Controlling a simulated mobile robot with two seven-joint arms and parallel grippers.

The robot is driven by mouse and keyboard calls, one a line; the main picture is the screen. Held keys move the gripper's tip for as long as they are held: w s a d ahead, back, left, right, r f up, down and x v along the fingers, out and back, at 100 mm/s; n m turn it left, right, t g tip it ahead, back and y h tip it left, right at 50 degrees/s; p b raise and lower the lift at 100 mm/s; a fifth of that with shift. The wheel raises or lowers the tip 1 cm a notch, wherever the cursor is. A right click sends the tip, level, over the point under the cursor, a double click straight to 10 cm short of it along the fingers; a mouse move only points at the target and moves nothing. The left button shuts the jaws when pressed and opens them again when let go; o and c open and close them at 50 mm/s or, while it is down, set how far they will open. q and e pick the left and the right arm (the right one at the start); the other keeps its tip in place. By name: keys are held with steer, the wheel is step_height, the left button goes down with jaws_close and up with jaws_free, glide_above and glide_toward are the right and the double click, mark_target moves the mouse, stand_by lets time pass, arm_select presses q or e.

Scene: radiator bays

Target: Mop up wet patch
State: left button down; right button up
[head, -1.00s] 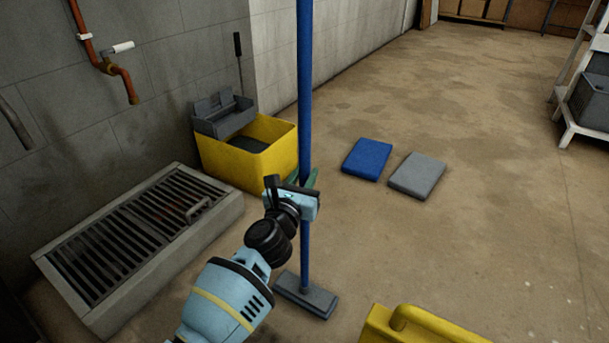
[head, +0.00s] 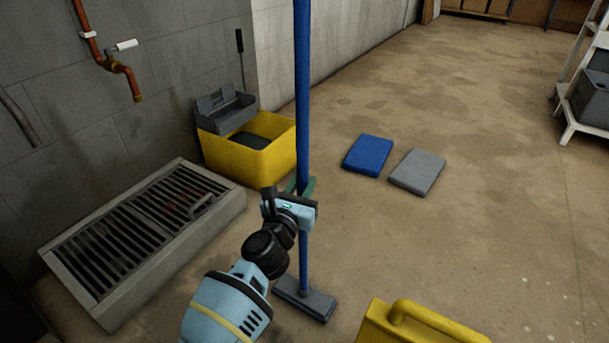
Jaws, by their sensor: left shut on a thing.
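A mop with a long blue pole (head: 303,90) and a flat grey head (head: 305,299) stands nearly upright in the middle of the view. Its head is down on the floor. My left gripper (head: 303,190) is shut on the blue pole, well above the head. The concrete floor (head: 480,180) shows brownish, darker stains; I cannot tell which of them is the wet patch. My right gripper is not in view.
A yellow mop bucket (head: 245,163) with a grey wringer (head: 226,112) stands by the wall. A raised floor grate (head: 140,230) lies left. A blue pad (head: 368,155) and a grey pad (head: 418,172) lie right of the pole. A yellow object (head: 420,325) is at the bottom, a white rack (head: 575,90) at right.

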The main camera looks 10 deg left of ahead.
arm_select(q)
steer(key=shift+s+r, duration=0.25)
steer(key=shift+s, duration=0.35)
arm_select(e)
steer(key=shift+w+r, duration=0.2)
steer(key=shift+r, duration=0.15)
arm_select(q)
steer(key=shift+f, duration=0.1)
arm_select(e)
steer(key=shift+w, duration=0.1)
arm_select(q)
steer(key=shift+s+a+p, duration=0.1)
steer(key=shift+s+p, duration=0.1)
steer(key=shift+p, duration=0.15)
steer(key=shift+s+a+p, duration=0.1)
steer(key=shift+s+p, duration=0.2)
steer(key=shift+s, duration=0.3)
steer(key=shift+s+a+p, duration=0.15)
steer(key=shift+s+p, duration=0.25)
steer(key=shift+s, duration=0.5)
steer(key=shift+s+f, duration=0.1)
steer(key=shift+s, duration=0.35)
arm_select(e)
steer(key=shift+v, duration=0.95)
arm_select(q)
steer(key=shift+a, duration=0.1)
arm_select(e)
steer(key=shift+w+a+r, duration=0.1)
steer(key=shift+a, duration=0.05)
